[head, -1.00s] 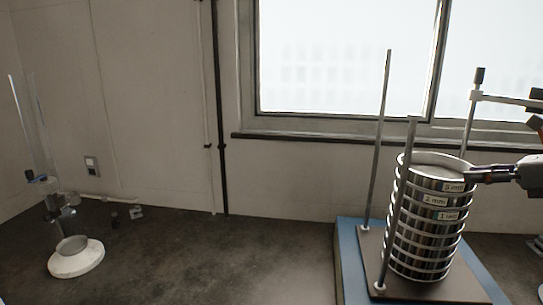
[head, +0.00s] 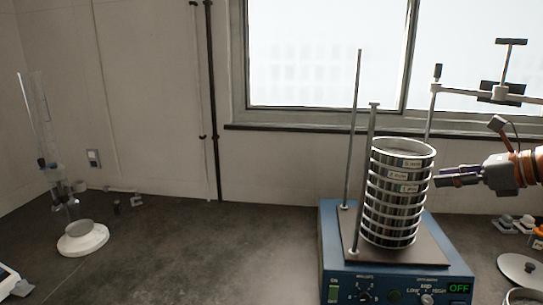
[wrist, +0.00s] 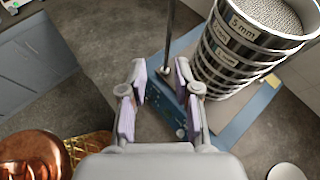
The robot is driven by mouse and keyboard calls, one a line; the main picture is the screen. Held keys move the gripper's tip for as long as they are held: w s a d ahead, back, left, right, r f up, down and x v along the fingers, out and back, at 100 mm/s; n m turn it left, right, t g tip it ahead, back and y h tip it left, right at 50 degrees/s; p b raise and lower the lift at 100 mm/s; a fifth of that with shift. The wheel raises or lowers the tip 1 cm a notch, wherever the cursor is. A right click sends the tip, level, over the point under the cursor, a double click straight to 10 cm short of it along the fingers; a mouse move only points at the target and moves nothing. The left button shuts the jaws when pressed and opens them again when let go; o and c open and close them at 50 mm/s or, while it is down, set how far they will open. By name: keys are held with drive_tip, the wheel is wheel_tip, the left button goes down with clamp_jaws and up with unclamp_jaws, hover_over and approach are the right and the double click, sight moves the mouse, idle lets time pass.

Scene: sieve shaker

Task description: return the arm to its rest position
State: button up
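My gripper (head: 447,178) is to the right of the sieve stack (head: 396,200), at about the height of its upper sieves, with a small gap in the head view. In the wrist view my gripper (wrist: 160,76) has its two fingers spread with nothing between them. The stack stands upright on the blue shaker (head: 335,255). In the wrist view its top sieve (wrist: 262,20) is uncovered and holds pale grains. My arm leaves the head view at the right edge.
Metal rods (head: 354,130) rise beside the stack, and a crossbar (head: 475,93) extends right above my gripper. The shaker's display (head: 459,288) reads OFF. A round lid (head: 520,267) lies at right. A white-based glass apparatus (head: 82,238) stands at left.

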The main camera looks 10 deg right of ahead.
drive_tip(key=s+a+f+n+g, duration=0.3)
drive_tip(key=a+f+n, duration=0.2)
drive_tip(key=a, duration=0.4)
drive_tip(key=s+a+f+n+g+h, duration=0.1)
drive_tip(key=s+a+f+n+g, duration=0.2)
drive_tip(key=a+f+n, duration=0.35)
drive_tip(key=s+a+f+n+g, duration=0.2)
drive_tip(key=s+a+f+n, duration=0.1)
drive_tip(key=a, duration=0.8)
drive_tip(key=s+f+n+g+h, duration=0.2)
drive_tip(key=s+f+n, duration=0.4)
drive_tip(key=s, duration=0.4)
drive_tip(key=s+f+n+g+h, duration=0.2)
drive_tip(key=s+f+n+h, duration=0.2)
drive_tip(key=s+f+n, duration=0.2)
drive_tip(key=s+n, duration=0.2)
drive_tip(key=s, duration=0.2)
